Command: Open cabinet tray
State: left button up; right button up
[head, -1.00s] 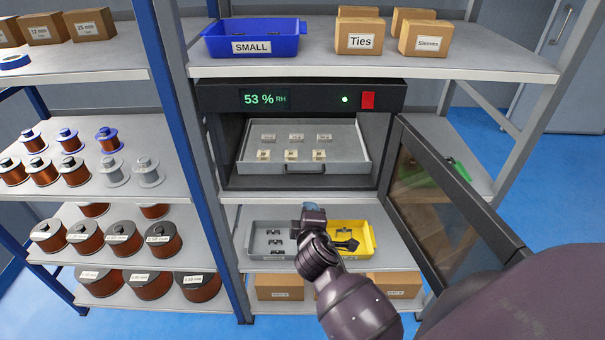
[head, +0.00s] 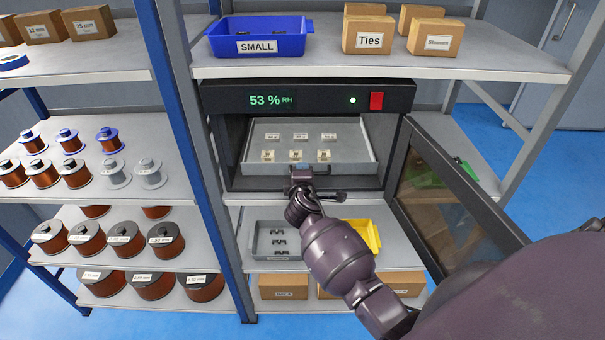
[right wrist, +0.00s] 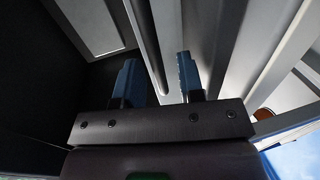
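The grey cabinet tray (head: 352,168) sits inside the dark cabinet (head: 222,100), with several small labelled pieces on it. The cabinet door (head: 450,205) is swung open to the right. My right gripper (head: 302,172) is at the middle of the tray's front and covers its handle in the head view. In the right wrist view the two blue fingers of my right gripper (right wrist: 158,80) stand apart, with a grey bar between them that looks like the handle (right wrist: 147,45). I cannot tell whether they touch it. My left gripper is not in view.
A shelf above holds a blue bin (head: 260,38) and cardboard boxes (head: 368,35). Below the cabinet are a grey bin (head: 262,254) and a yellow bin (head: 368,238), partly behind my arm.

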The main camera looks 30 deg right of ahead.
jog(key=shift+w+d, duration=0.25)
jog(key=shift+w, duration=0.15)
grip_shut()
jog(key=shift+s+a+f, duration=0.1)
